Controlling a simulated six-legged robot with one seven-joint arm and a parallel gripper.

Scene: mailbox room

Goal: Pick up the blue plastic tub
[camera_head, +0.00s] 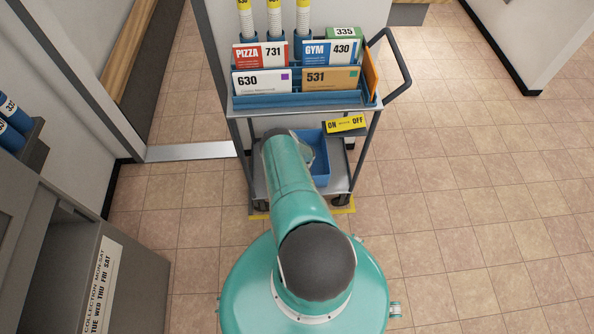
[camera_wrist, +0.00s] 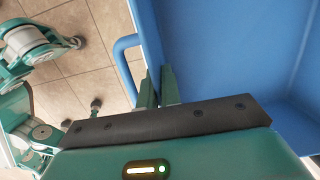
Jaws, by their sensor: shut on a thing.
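The blue plastic tub (camera_head: 319,160) is on or just above the lower shelf of the cart, partly hidden by my arm in the head view. In the wrist view the tub (camera_wrist: 225,50) fills the right side, with its inside showing and a blue loop handle (camera_wrist: 122,60) on its left side. My gripper (camera_wrist: 158,88) is shut on the tub's near-left wall, one finger on each side. My gripper's fingertips are hidden behind my arm in the head view. I cannot tell whether the tub touches the shelf.
The grey cart (camera_head: 236,150) has an upper rack with parcels and tubes. A yellow ON/OFF sign (camera_head: 346,124) sits just above the tub at the right. A grey collection cabinet (camera_head: 130,285) stands at the left. The tiled floor at the right is clear.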

